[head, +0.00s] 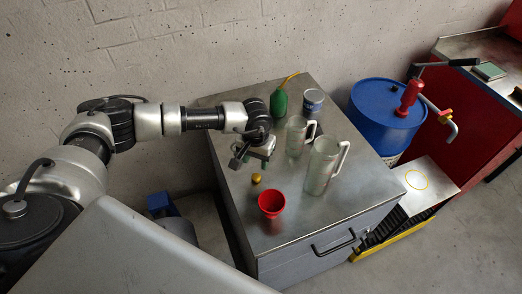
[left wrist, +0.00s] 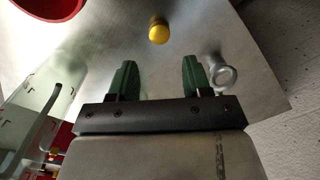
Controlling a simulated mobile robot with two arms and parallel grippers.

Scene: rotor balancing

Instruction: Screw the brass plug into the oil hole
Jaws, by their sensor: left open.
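A small rounded yellow-gold piece (head: 256,178), which may be the brass plug, rests on the metal top of the cabinet. It also shows in the left wrist view (left wrist: 158,31), ahead of the fingers and roughly in line with the gap between them. My left gripper (head: 250,160) is above the cabinet top, beside the piece and apart from it. In the left wrist view its two green fingers (left wrist: 157,80) are spread, with nothing between them. I cannot make out an oil hole. My right gripper is out of view.
A red cup or funnel (head: 271,203), two clear jugs (head: 322,166), a green oil can (head: 279,104) and a tin (head: 313,100) stand on the cabinet (head: 350,190). A grey flanged metal part (left wrist: 222,73) is beside one finger. A blue drum (head: 384,115) stands right.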

